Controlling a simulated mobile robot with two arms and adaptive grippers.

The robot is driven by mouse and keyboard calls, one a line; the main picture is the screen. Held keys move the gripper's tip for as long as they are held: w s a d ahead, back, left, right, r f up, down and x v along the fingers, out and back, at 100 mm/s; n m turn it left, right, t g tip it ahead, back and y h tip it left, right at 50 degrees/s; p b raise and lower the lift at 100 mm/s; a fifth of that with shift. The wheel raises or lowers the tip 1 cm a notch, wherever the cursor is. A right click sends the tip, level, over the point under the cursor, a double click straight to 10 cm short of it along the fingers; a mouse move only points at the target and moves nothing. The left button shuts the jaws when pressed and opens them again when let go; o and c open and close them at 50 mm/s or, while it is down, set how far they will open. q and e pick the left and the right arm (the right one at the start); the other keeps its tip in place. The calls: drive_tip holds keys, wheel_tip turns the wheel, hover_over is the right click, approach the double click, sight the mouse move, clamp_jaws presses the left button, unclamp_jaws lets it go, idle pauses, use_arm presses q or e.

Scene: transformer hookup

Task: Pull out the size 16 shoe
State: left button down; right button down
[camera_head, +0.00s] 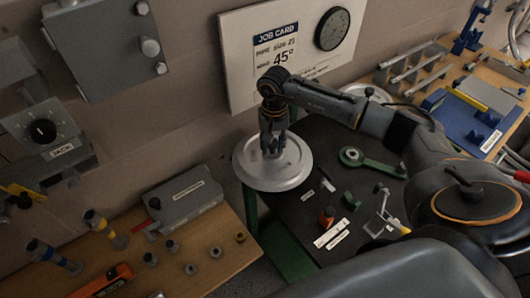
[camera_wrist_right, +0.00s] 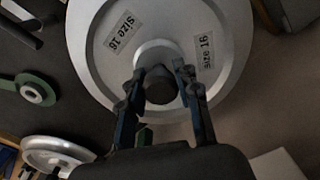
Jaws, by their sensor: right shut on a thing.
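The size 16 shoe (camera_head: 287,174) is a round silver disc with a raised hub, at the left end of the dark bench top in the head view. It also shows in the right wrist view (camera_wrist_right: 100,70), where two labels on its face read "size 16". My right gripper (camera_head: 273,150) is above the disc's middle, pointing down, and in the wrist view (camera_wrist_right: 160,85) its fingers are shut on the dark knob at the hub. Part of the disc reaches past the bench edge. I cannot tell whether it touches the bench. My left gripper is not in view.
A second silver disc (camera_wrist_right: 55,155) lies farther back on the bench. A green-handled ring tool (camera_head: 370,162) and small labelled parts lie on the dark top. A wooden table (camera_head: 215,262) with a grey box (camera_head: 185,200) stands at left. A job card (camera_head: 285,55) hangs behind.

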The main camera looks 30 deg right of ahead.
drive_tip(key=c, duration=0.9)
unclamp_jaws()
drive_tip(key=shift+r, duration=0.1)
drive_tip(key=shift+o, duration=0.2)
drive_tip(key=shift+r+p, duration=1.15)
drive_tip(key=shift+r, duration=1.35)
drive_tip(key=shift+r, duration=0.15)
wheel_tip(320, 180, up, 12)
